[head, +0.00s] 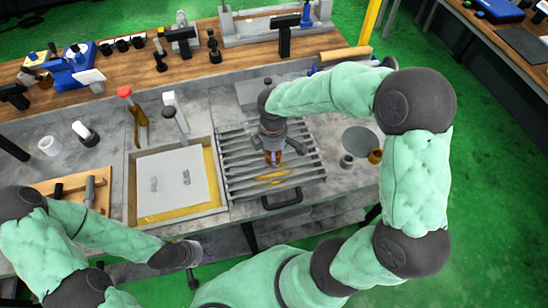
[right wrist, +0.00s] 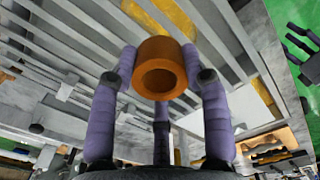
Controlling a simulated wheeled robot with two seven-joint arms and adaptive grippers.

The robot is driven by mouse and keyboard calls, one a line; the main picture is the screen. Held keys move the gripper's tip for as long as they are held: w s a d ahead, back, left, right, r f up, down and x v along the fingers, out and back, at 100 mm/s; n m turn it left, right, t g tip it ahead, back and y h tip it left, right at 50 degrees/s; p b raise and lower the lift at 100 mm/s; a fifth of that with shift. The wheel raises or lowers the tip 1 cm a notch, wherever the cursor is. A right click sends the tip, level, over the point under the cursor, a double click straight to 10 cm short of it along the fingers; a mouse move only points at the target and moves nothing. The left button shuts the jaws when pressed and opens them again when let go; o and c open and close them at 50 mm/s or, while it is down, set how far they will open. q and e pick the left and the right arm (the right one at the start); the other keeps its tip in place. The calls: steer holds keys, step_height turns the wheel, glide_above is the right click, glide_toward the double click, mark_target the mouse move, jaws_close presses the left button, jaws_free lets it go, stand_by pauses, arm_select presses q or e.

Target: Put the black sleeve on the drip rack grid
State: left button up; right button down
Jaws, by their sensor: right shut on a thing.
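The drip rack grid (head: 245,181) is a set of grey slats with a dark front handle, right of the basin. My right gripper (head: 273,158) is over the middle of the grid, pointing down. In the right wrist view its purple fingers are shut on an orange-brown sleeve (right wrist: 161,68), not a black one, with the slats behind it. I cannot tell whether the sleeve touches the slats. A dark sleeve-like piece (head: 347,161) stands right of the grid, beside a brass one (head: 375,156). My left gripper (head: 192,272) hangs low in front of the bench; its opening is unclear.
A basin (head: 132,196) with a pale plate lies left of the grid. A round grey disc (head: 360,140) lies to the right. Several dark rings (head: 122,45) stand on the wooden back shelf.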

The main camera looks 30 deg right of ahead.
steer(key=shift+w+d+f, duration=0.15)
steer(key=shift+d+f, duration=0.1)
steer(key=shift+f, duration=0.1)
steer(key=shift+w+f+b, duration=0.1)
steer(key=shift+f+b, duration=0.25)
steer(key=shift+f, duration=1.25)
steer(key=c, duration=0.6)
jaws_free()
steer(key=shift+f, duration=0.15)
steer(key=shift+r, duration=0.25)
step_height(320, 180, up, 12)
steer(key=shift+f+p, duration=0.1)
steer(key=shift+p, duration=0.85)
